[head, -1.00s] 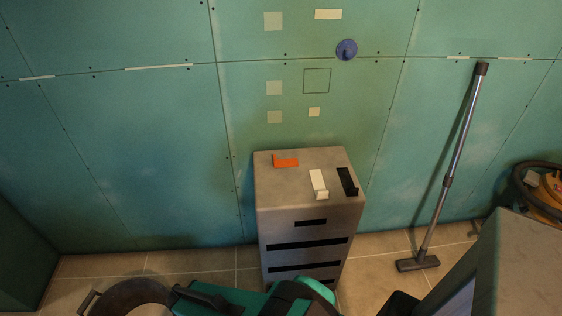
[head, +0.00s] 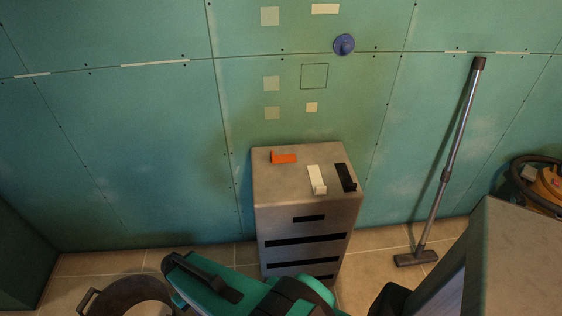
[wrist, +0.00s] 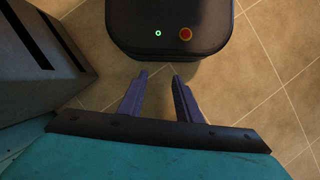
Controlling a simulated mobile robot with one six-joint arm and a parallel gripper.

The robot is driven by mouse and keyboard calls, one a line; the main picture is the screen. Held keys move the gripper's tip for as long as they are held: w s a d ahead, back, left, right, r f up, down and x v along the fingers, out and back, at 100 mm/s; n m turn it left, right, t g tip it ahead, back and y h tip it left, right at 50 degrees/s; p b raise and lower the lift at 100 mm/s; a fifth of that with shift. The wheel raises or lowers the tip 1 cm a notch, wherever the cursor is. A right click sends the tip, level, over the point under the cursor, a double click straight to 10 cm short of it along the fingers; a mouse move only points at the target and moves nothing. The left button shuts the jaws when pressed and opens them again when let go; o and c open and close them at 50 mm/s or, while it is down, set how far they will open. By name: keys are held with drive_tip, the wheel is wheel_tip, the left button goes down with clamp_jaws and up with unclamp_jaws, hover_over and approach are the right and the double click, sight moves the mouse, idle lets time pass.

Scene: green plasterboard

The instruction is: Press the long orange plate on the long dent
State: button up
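An orange plate (head: 284,157), with a raised end, lies on top of the grey drawer cabinet (head: 262,178), near its back left. The green wall (head: 150,130) behind bears several pale patches; a pale oblong one (head: 325,9) is at the top, and thin pale strips (head: 155,63) lie along the horizontal seam. I cannot tell which of these is the long dent. My gripper (wrist: 159,75) shows in the wrist view, open and empty, its two fingers apart above the floor. It is well away from the plate. In the head view only my teal arm shows, not the fingers.
A white plate (head: 316,178) and a black one (head: 345,177) lie right of the orange one. A blue round knob (head: 344,44) sits on the wall. A vacuum tube (head: 452,150) leans at right. A dark bucket (head: 130,297) stands on the floor at lower left.

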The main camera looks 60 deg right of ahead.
drive_tip(key=w+d+r+m+t, duration=0.25)
drive_tip(key=w+d+r, duration=0.35)
drive_tip(key=d+r, duration=0.5)
drive_tip(key=w+d+r+m+t, duration=0.25)
drive_tip(key=w+d+r, duration=0.45)
drive_tip(key=d, duration=0.8)
drive_tip(key=s+d+r+m+h, duration=0.1)
drive_tip(key=s+d+r, duration=0.2)
drive_tip(key=d+r, duration=0.4)
drive_tip(key=s+d+r+m+t+h+b, duration=0.1)
drive_tip(key=s+d+r, duration=0.3)
drive_tip(key=d+r, duration=0.4)
drive_tip(key=s+d+r+m+t+h, duration=0.1)
drive_tip(key=s+d+r+m+h, duration=0.1)
drive_tip(key=s+d+r, duration=0.2)
drive_tip(key=d+r, duration=0.3)
drive_tip(key=r, duration=0.2)
drive_tip(key=shift+s+d+b, duration=0.25)
drive_tip(key=shift+d+b, duration=0.05)
drive_tip(key=shift+d, duration=0.05)
drive_tip(key=shift+f, duration=0.15)
drive_tip(key=p, duration=0.1)
hover_over(273, 155)
drive_tip(key=s+a, duration=0.1)
drive_tip(key=a, duration=0.1)
drive_tip(key=shift+d+f, duration=0.1)
drive_tip(key=shift+f, duration=3.75)
